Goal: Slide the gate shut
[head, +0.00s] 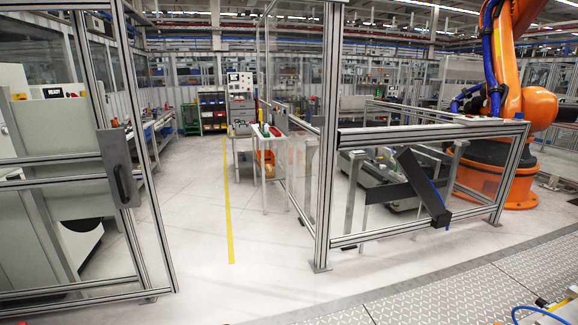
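The gate (148,215) is an aluminium-profile frame with clear panels at the left. A dark grey plate with a handle (119,168) is mounted on its right-hand upright. The gate stands open: a wide gap of bare floor lies between its right edge and the fixed aluminium post (326,150) near the middle. Neither of my grippers can be made out in the head view.
A yellow floor line (228,210) runs through the gap. Right of the post, a low fence (430,132) carries a slanted black panel (424,188). An orange robot arm (520,110) stands behind it. Patterned metal plates (470,290) cover the front right floor.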

